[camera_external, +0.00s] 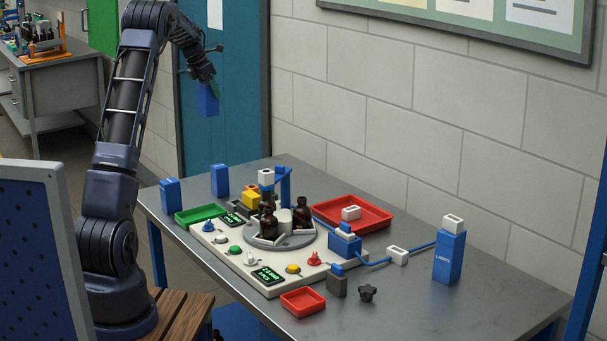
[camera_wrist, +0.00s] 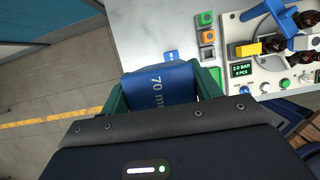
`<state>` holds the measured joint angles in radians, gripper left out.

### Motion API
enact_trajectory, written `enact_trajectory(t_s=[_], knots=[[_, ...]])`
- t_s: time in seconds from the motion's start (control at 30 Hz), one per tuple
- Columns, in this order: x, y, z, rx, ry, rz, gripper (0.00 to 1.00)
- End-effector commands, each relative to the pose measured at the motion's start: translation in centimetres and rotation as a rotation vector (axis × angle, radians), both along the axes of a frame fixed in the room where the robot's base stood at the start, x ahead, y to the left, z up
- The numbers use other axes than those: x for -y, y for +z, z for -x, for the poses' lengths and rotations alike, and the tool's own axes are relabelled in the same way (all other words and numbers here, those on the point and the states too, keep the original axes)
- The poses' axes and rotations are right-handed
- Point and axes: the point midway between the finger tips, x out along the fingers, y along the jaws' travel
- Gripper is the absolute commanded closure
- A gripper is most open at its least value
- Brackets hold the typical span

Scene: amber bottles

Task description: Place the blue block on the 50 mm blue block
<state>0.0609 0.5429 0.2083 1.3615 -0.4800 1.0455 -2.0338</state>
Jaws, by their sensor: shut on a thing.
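My gripper (camera_external: 209,86) is raised high beyond the table's left end, its green fingers shut on a blue block (camera_external: 208,102). In the wrist view the held block (camera_wrist: 158,88) reads "70 mm" and sits between the fingers. Two blue blocks stand upright at the table's left end, a front one (camera_external: 170,194) and a back one (camera_external: 219,180). I cannot read their sizes. A small blue face with a pale mark (camera_wrist: 171,56) shows just past the held block in the wrist view. The held block is well above the table and apart from both standing blocks.
A green tray (camera_external: 201,214) lies close to the standing blocks. A pale control panel (camera_external: 270,279) with amber bottles (camera_external: 303,214) fills the middle. A red tray (camera_external: 379,207) and a tall blue labelled block (camera_external: 448,258) are to the right.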

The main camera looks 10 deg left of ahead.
Motion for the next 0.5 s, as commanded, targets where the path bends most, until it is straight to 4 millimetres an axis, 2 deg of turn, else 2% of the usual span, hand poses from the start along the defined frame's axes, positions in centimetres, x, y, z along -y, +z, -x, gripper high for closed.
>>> enact_trajectory(t_s=[0.03,0.1,0.23,0.37,0.5], knots=[[1.1,0.7,-0.1,0.003,0.002,0.0,0.68],[1.9,1.3,-0.1,0.003,0.008,0.0,0.68],[2.8,1.2,-0.1,0.001,0.015,0.002,0.68],[2.8,-0.9,-0.1,-0.002,0.017,0.002,0.68],[2.8,-4.0,-0.1,-0.002,0.016,0.002,0.68]])
